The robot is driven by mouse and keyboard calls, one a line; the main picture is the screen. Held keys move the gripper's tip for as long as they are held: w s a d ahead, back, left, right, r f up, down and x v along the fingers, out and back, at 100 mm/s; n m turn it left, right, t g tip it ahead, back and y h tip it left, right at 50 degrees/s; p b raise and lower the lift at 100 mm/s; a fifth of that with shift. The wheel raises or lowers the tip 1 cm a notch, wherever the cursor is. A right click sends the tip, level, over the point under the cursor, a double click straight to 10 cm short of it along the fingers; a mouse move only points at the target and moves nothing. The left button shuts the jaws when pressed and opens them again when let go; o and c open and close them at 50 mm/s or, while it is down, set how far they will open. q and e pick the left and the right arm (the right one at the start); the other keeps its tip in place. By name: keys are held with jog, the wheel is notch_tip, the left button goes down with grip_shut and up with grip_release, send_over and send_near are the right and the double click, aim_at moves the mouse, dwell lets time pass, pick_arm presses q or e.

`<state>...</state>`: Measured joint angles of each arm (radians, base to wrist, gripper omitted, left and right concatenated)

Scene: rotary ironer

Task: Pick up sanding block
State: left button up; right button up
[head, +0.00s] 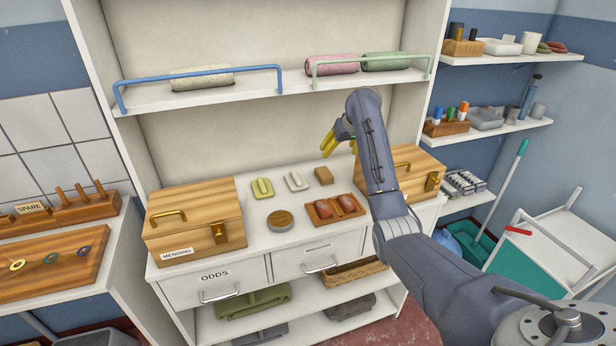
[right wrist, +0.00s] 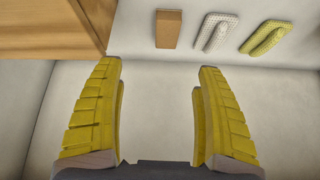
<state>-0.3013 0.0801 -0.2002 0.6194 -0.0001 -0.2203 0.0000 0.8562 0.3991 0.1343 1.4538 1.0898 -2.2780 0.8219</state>
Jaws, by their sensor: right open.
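A small plain brown block (head: 323,175), which looks like the sanding block, lies on the white counter between the two wooden boxes. In the right wrist view the same block (right wrist: 168,29) lies near the top, beyond the fingertips and apart from them. My right gripper (head: 329,143) has yellow fingers and hangs above the counter behind the block in the head view. In the right wrist view my right gripper (right wrist: 160,68) is open, with nothing between its fingers. My left gripper is in neither view.
A white-grey handled pad (head: 296,180) and a yellow-green one (head: 262,188) lie left of the block. A wooden tray (head: 335,208) with reddish items and a round brown tin (head: 280,221) sit in front. Wooden boxes (head: 195,215) (head: 415,170) flank them; a shelf (head: 215,95) hangs above.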

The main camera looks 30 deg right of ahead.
aim_at(324, 173)
jog(key=shift+n, duration=0.3)
jog(key=shift+a+x, duration=0.3)
jog(key=shift+x, duration=2.65)
jog(key=shift+a+x, duration=0.25)
jog(key=shift+x, duration=2.65)
jog(key=shift+a+x, duration=0.3)
jog(key=shift+x, duration=2.65)
jog(key=shift+s+f, duration=0.15)
jog(key=shift+c, duration=0.3)
jog(key=c, duration=1.2)
